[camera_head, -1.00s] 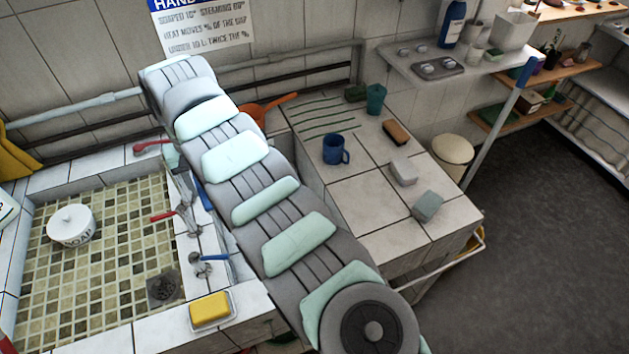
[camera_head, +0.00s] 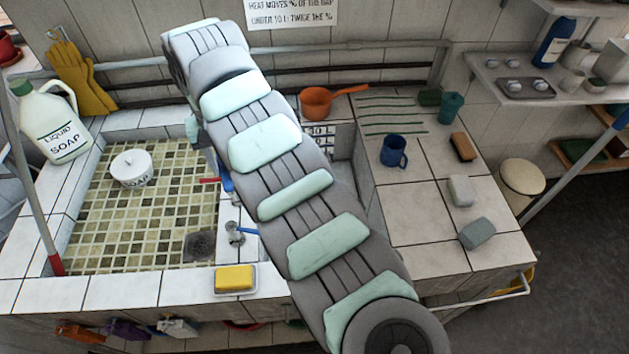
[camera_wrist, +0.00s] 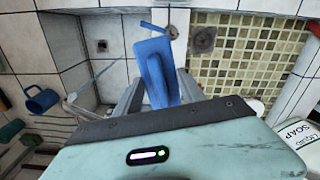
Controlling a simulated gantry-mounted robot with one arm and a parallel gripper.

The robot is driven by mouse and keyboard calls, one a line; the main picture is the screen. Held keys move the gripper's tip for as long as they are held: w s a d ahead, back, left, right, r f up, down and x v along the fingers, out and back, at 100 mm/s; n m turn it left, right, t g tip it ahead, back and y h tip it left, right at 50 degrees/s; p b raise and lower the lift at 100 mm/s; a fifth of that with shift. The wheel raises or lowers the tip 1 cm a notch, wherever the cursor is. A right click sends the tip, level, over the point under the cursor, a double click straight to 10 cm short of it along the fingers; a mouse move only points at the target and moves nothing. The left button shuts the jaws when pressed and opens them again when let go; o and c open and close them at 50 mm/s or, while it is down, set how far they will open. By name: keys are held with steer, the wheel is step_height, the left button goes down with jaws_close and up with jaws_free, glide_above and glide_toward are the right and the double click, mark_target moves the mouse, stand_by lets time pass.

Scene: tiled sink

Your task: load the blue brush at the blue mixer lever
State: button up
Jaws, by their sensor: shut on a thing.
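The blue brush (camera_wrist: 155,68) is in my gripper (camera_wrist: 158,88), between its two grey fingers in the wrist view. The brush's flat blue face points toward the camera, and its bristles are not visible. In the head view a strip of the blue brush (camera_head: 228,184) shows beside my arm, which hides most of my gripper. The blue mixer lever (camera_head: 247,230) sits on its tap on the ledge between the basins. In the wrist view the blue mixer lever (camera_wrist: 152,27) is just beyond the brush's far end, with a small gap in the picture.
A red lever (camera_head: 210,181) is beside the brush. The tiled basin (camera_head: 150,210) holds a white soap pot (camera_head: 131,168). A yellow sponge (camera_head: 235,278) lies on the front ledge. An orange pan (camera_head: 316,103) and blue mug (camera_head: 394,152) are to the right.

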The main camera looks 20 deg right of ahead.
mark_target(235, 189)
steer(key=shift+s+d+f+b, duration=0.1)
steer(key=shift+s+f+b, duration=0.15)
steer(key=shift+s+b, duration=0.45)
steer(key=shift+s+r+b, duration=0.1)
steer(key=shift+s+b, duration=0.45)
steer(key=shift+s, duration=0.1)
steer(key=shift+s+r, duration=0.15)
steer(key=shift+s, duration=1.2)
steer(key=shift+s+b, duration=1.2)
steer(key=shift+b, duration=0.05)
